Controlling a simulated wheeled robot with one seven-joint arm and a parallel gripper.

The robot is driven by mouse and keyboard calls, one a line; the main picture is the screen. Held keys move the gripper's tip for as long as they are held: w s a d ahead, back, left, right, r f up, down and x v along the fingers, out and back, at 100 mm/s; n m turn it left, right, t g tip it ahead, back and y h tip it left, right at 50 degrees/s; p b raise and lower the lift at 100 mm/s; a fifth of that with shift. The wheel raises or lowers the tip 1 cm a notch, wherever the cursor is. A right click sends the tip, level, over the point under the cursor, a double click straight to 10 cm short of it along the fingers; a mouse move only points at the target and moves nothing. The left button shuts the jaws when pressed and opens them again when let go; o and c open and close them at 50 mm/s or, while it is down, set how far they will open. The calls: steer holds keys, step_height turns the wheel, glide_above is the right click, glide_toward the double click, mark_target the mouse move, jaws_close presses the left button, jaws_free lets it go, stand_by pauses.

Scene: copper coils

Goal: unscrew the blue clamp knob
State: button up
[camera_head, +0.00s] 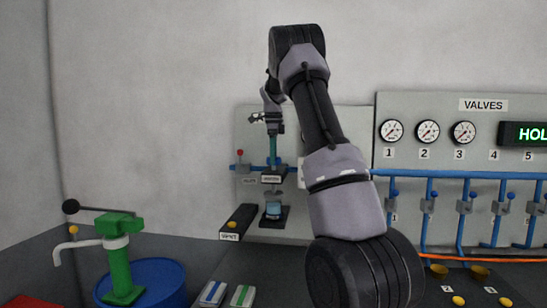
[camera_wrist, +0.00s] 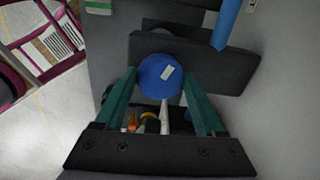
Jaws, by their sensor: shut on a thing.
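The blue clamp knob (camera_wrist: 161,76) is a round disc with a small white mark on its face, seen near the middle of the wrist view. My gripper (camera_wrist: 160,84) has its two green fingers on either side of the knob, shut on it. In the head view my gripper (camera_head: 273,158) points straight down in front of the grey back panel, above a small stand holding a jar of blue liquid (camera_head: 273,209). The knob is too small and too covered by the fingers to make out clearly there.
A blue pipe (camera_wrist: 226,24) runs close to the right of my fingers. A dark plate (camera_wrist: 220,65) lies behind the knob. A black tray (camera_head: 238,222) sits left of the stand. A green pump (camera_head: 117,258) on a blue drum (camera_head: 165,280) stands at lower left.

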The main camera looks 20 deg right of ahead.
steer(key=n, duration=0.5)
steer(key=shift+n, duration=0.3)
steer(key=n, duration=0.4)
steer(key=shift+n, duration=0.3)
steer(key=n, duration=1)
steer(key=shift+r+n, duration=0.1)
steer(key=shift+n, duration=0.3)
steer(key=n, duration=1.4)
steer(key=shift+n, duration=0.3)
steer(key=n, duration=0.4)
steer(key=shift+n, duration=0.7)
